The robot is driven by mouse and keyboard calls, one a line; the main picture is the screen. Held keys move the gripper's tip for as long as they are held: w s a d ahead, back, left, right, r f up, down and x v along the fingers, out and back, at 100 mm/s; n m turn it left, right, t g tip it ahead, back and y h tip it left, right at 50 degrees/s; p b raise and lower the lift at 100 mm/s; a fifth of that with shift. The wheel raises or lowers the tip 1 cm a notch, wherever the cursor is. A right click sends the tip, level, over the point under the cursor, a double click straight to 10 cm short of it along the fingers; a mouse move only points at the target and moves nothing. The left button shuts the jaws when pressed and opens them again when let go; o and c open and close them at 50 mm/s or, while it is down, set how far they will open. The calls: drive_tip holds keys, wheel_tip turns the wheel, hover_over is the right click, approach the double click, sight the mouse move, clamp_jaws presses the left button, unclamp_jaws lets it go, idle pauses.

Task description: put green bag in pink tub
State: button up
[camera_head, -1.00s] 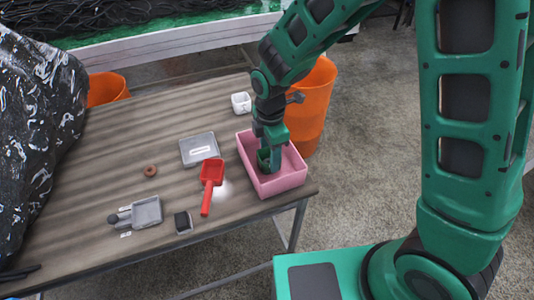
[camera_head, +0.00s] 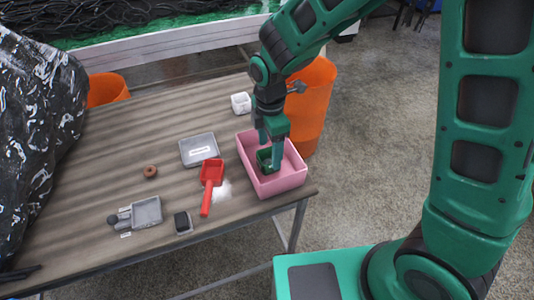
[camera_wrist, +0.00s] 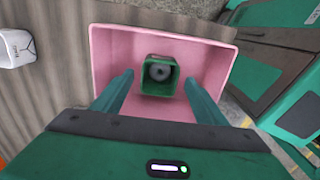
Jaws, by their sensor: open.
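The green bag (camera_wrist: 147,87) is small, dark green and open-topped, with a grey round thing inside. It sits upright on the floor of the pink tub (camera_wrist: 110,50). In the head view the bag (camera_head: 265,158) shows inside the tub (camera_head: 280,184), partly behind a finger. My gripper (camera_head: 270,151) is above the tub, pointing down. Its fingers are open, one on each side of the bag in the wrist view, with gaps between them and the bag. The tub stands at the right end of the table.
A red scoop (camera_head: 211,173), a grey flat box (camera_head: 199,149) and a brown ring (camera_head: 150,171) lie left of the tub. A white cup (camera_head: 241,103) stands behind it. An orange bucket (camera_head: 314,100) is beyond the table's right edge. A large black bag (camera_head: 35,130) fills the left end.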

wheel_tip(320, 180, up, 9)
idle(0.3)
drive_tip(key=s+d+r+m, duration=0.25)
drive_tip(key=d+m, duration=0.45)
drive_tip(key=d, duration=0.5)
drive_tip(key=s+d+r+m, duration=0.25)
drive_tip(key=d+m, duration=0.35)
drive_tip(key=d, duration=0.5)
drive_tip(key=s+d+m, duration=1.2)
drive_tip(key=s+m, duration=0.3)
drive_tip(key=s, duration=0.1)
drive_tip(key=shift+s+d+r, duration=0.15)
drive_tip(key=shift+r, duration=0.05)
